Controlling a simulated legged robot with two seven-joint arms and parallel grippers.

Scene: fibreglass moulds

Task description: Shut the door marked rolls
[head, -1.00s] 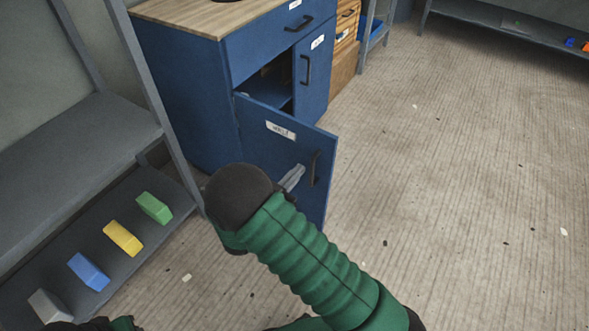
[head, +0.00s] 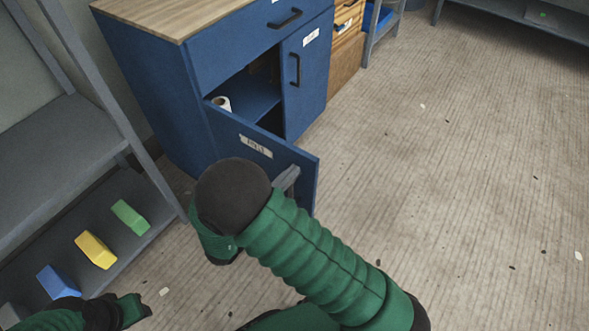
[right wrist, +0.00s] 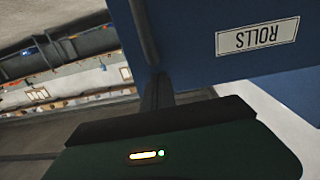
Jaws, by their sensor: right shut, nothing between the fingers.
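The blue door marked rolls (head: 285,165) stands open, swung out from the left half of the blue cabinet (head: 165,95). Its white label reads ROLLS, upside down, in the right wrist view (right wrist: 257,37). My right gripper (head: 290,176) is shut and empty, at the outer face of the door near its free edge; it also shows in the right wrist view (right wrist: 157,90). Whether it touches the door is unclear. My arm hides the door's lower part and its handle in the head view. My left gripper (head: 138,308) is at the bottom left, its fingers not clear.
A white roll (head: 221,103) stands inside the open cabinet. The right-hand door (head: 310,75) is shut. A grey shelf rack (head: 60,145) with coloured blocks stands at left. The floor (head: 440,180) to the right is mostly clear.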

